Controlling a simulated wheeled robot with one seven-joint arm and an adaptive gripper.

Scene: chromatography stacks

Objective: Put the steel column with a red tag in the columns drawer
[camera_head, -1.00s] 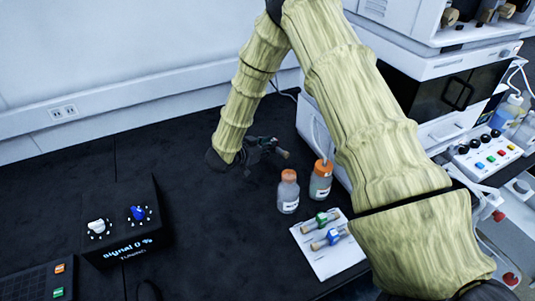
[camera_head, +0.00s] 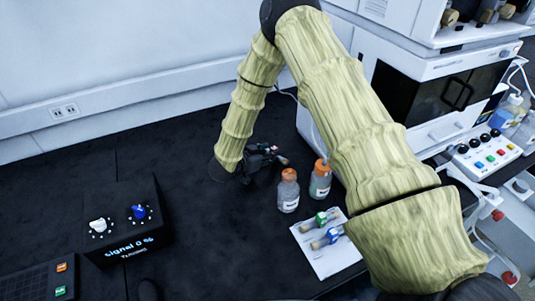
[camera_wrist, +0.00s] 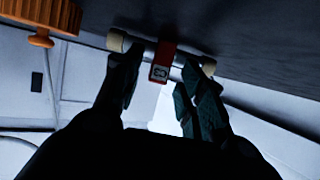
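The steel column with a red tag (camera_wrist: 161,71) lies across my fingers in the wrist view. It has pale end caps, one beyond each finger, and the tag hangs between the fingers. My gripper (camera_wrist: 163,85) appears shut on it; the exact contact is dark and hard to see. In the head view my gripper (camera_head: 262,161) is low over the black bench, behind and left of the bottles, and one column end pokes out to its right. I cannot tell whether the column touches the bench. No columns drawer can be made out.
Two orange-capped bottles (camera_head: 288,191) (camera_head: 320,181) stand right of my gripper. A white sheet (camera_head: 333,262) holds columns with green (camera_head: 321,218) and blue (camera_head: 333,235) tags. A black knob box (camera_head: 125,225) stands at left. Instruments (camera_head: 440,90) fill the right. The bench centre is clear.

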